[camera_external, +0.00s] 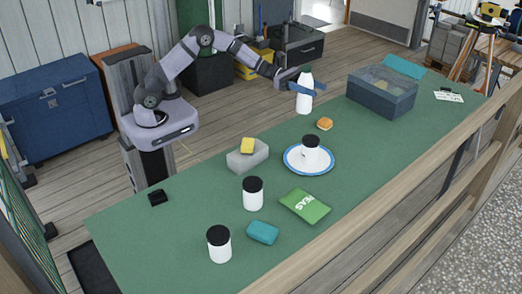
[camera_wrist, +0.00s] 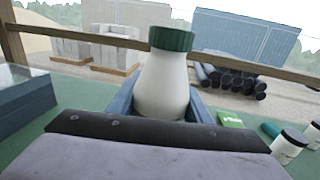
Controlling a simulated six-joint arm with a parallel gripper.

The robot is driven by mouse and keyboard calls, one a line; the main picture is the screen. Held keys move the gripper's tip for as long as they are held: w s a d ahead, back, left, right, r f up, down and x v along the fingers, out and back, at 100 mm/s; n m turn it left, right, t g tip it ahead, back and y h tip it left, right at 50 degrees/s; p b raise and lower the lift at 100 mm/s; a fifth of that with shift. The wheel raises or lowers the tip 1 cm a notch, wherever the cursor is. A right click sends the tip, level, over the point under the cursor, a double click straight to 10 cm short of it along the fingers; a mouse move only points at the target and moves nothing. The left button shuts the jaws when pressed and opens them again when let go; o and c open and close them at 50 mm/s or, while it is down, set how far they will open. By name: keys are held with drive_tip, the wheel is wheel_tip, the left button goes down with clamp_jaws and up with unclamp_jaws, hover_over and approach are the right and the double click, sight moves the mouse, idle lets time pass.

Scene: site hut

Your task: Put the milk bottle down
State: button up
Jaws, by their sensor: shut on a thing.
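The milk bottle (camera_external: 305,98) is white and stands upright between the blue fingers of my gripper (camera_external: 306,88), over the far part of the green table. In the wrist view the milk bottle (camera_wrist: 163,80) shows a dark green cap, and the gripper's fingers (camera_wrist: 162,100) are on both sides of it. My gripper is shut on the bottle. The bottle's base appears at or just above the table top; I cannot tell whether it touches.
A grey-blue bin (camera_external: 382,95) stands right of the bottle. A bun (camera_external: 324,123) is close in front. A blue-rimmed plate (camera_external: 291,166) bears a black-lidded jar (camera_external: 310,150).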

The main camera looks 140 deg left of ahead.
sight(308, 79)
drive_tip(key=r, duration=0.2)
drive_tip(key=d+r, duration=0.1)
drive_tip(key=shift+w+r, duration=0.35)
drive_tip(key=shift+w, duration=0.05)
drive_tip(key=w+d+m+g+h, duration=0.1)
drive_tip(key=w+d+m+h, duration=0.25)
drive_tip(key=d, duration=0.65)
drive_tip(key=w+d+m+g+h, duration=0.15)
drive_tip(key=w+d+h, duration=0.25)
drive_tip(key=d, duration=0.7)
drive_tip(key=w+d+m+h, duration=0.3)
drive_tip(key=w+d+h, duration=0.1)
drive_tip(key=d, duration=0.6)
drive_tip(key=s+d+m+g+h, duration=0.4)
drive_tip(key=d, duration=1)
drive_tip(key=s+d+m+g+h, duration=0.3)
drive_tip(key=s+d+g+h, duration=0.1)
drive_tip(key=d, duration=1)
wheel_tip(308, 79, down, 15)
drive_tip(key=shift+s+m+b, duration=0.3)
drive_tip(key=shift+b, duration=0.15)
drive_tip(key=shift+d+f+g, duration=0.1)
drive_tip(key=shift+f+g, duration=0.05)
drive_tip(key=shift+g, duration=0.1)
